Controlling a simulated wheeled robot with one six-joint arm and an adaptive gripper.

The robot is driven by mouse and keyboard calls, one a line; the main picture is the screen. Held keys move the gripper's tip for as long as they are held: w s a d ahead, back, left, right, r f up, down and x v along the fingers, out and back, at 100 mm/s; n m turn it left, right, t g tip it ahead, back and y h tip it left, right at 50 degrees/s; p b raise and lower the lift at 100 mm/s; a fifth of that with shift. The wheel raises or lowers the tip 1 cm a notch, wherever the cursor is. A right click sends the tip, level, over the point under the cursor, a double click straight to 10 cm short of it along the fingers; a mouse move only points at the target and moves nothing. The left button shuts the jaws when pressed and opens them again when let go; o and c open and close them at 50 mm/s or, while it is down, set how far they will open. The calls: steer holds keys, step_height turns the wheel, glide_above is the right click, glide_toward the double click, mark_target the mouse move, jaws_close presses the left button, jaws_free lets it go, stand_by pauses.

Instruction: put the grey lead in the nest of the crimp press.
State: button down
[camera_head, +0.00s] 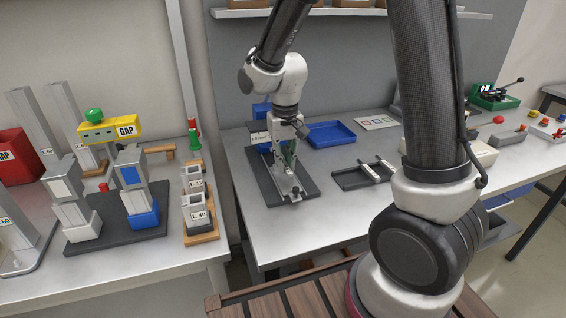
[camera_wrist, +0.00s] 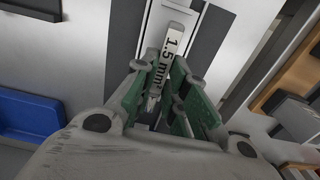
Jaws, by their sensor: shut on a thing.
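My gripper (camera_head: 289,160) is low over a dark base plate on the grey bench. In the wrist view its green-padded fingers (camera_wrist: 168,98) are shut on a slim grey piece (camera_wrist: 154,92), which looks like the grey lead. Its ends are partly hidden by the fingers.
A blue tray (camera_head: 332,134) lies behind my gripper, and a black frame with rails (camera_head: 364,173) lies to its right. A green device with a lever (camera_head: 497,95) stands far right. The left table (camera_head: 120,262) holds several blocks and posts. The bench's front is clear.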

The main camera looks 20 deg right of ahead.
steer(key=shift+s+f, duration=0.2)
steer(key=shift+f, duration=1.15)
steer(key=shift+f, duration=0.2)
steer(key=c, duration=1.5)
jaws_free()
steer(key=shift+o, duration=0.2)
